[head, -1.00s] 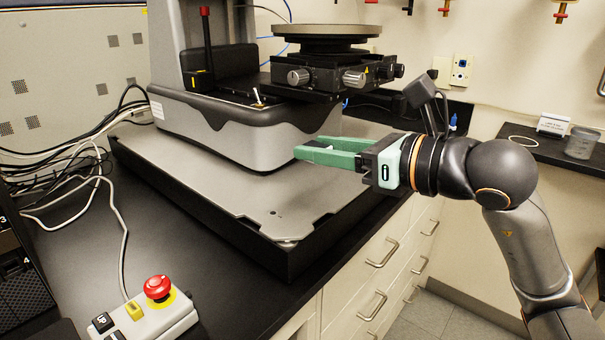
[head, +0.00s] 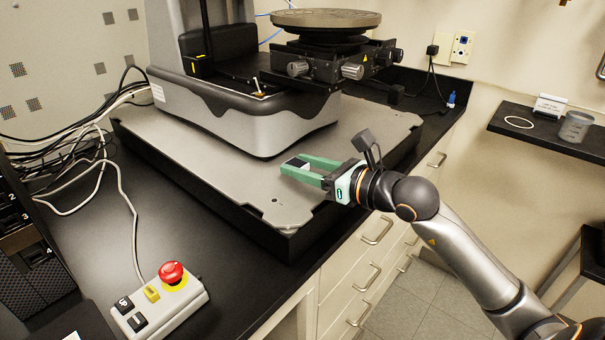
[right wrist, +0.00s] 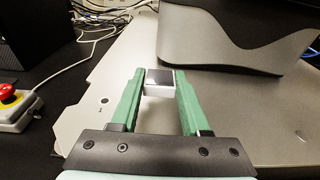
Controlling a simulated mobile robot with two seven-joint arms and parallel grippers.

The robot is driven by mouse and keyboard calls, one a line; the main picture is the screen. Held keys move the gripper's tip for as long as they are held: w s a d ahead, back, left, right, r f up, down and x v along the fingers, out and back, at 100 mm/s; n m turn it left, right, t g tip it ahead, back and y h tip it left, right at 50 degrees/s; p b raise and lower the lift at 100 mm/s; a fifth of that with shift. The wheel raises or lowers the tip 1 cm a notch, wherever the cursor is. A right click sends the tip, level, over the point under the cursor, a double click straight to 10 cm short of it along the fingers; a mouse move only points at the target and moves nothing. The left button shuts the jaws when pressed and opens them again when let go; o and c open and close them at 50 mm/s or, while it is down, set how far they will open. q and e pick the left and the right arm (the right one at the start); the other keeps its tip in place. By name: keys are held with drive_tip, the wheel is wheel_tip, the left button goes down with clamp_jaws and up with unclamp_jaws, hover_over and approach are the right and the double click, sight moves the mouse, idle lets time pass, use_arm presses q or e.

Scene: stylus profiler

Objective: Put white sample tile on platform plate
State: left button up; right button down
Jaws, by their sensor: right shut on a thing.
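The white sample tile (right wrist: 160,84) is between the fingertips of my right gripper (head: 301,168), small and square with a dark face. It also shows in the head view (head: 297,162). My right gripper (right wrist: 160,88) is shut on it, its green fingers on both sides. The platform plate (head: 225,180) is the wide grey sheet under the profiler, on a black base. The gripper and tile appear over its front right part; I cannot tell the gap between them. In the right wrist view the plate (right wrist: 125,60) spreads below the fingers. My left gripper is not in view.
The profiler body (head: 245,125) stands on the plate, with a round stage (head: 325,18) overhanging at right. A control box with a red emergency button (head: 171,272) is at front left. Cables (head: 85,150) lie at left. The plate's front part is clear.

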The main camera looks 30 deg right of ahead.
drive_tip(key=shift+f, duration=0.95)
drive_tip(key=shift+f, duration=0.2)
drive_tip(key=shift+c, duration=1.9)
unclamp_jaws()
drive_tip(key=shift+r, duration=0.1)
